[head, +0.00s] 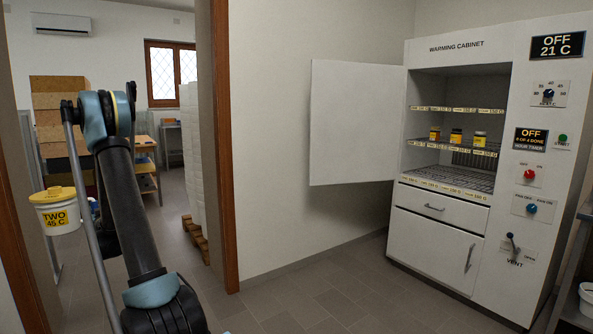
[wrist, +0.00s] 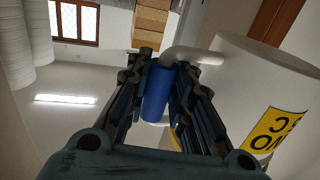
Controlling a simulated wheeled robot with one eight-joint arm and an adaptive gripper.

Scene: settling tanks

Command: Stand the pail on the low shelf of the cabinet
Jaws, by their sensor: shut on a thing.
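In the wrist view the pail (wrist: 235,95) fills the right side. My gripper (wrist: 163,88) is shut on the blue grip (wrist: 157,93) of the pail's handle; in the head view the gripper itself is not clearly visible. The warming cabinet (head: 440,255) stands at the right with its upper compartment open. Its low shelf (head: 450,178) is a wire rack, which looks empty.
The white cabinet door (head: 358,122) stands swung open to the left. Several small jars (head: 456,136) stand on the shelf above the low one. A brown-framed doorway (head: 222,150) lies between my arm and the cabinet. The floor (head: 310,290) before the cabinet is clear.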

